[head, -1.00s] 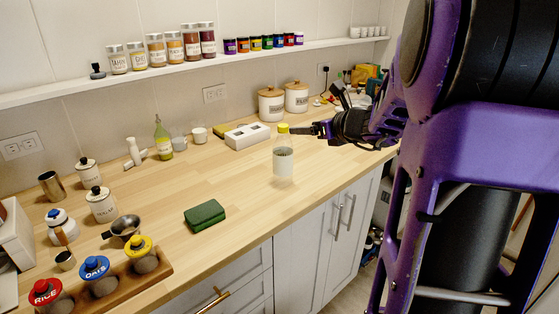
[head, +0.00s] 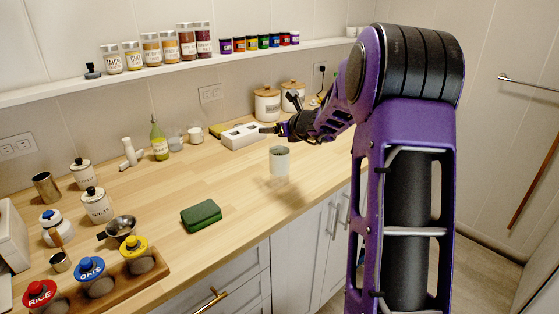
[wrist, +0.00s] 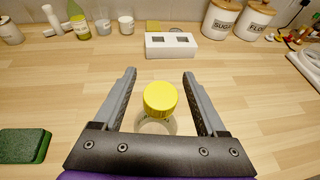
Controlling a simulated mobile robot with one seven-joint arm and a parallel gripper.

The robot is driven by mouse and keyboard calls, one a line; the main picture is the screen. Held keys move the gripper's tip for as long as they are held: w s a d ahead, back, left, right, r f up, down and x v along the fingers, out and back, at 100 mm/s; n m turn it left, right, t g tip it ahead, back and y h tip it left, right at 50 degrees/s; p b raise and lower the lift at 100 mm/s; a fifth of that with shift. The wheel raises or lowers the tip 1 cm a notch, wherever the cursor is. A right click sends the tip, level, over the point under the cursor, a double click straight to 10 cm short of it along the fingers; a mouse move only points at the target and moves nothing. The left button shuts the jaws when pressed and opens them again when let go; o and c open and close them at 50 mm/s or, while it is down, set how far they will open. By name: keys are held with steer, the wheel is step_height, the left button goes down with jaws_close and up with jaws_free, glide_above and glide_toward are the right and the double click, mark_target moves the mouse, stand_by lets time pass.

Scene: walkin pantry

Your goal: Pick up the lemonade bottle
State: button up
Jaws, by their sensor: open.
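A clear bottle with a yellow cap, taken as the lemonade bottle (wrist: 159,99), stands upright on the wooden counter. In the wrist view its cap lies between the two fingers of my gripper (wrist: 160,78), with a gap on each side. Its lower body is partly hidden by the gripper's palm. In the head view the bottle's pale body (head: 279,163) shows near the counter's front edge, but I cannot make out its cap. My gripper (head: 266,130) is open just above it there. I cannot read the bottle's label.
A white box (head: 243,136) and two lidded canisters (head: 267,104) stand behind. A green sponge (head: 201,214) lies to the left. An oil-like bottle (head: 160,144) stands at the back. Bare counter surrounds the bottle.

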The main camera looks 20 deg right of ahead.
steer(key=shift+w+f, duration=0.1)
steer(key=shift+w, duration=0.1)
jaws_close()
stand_by(0.4)
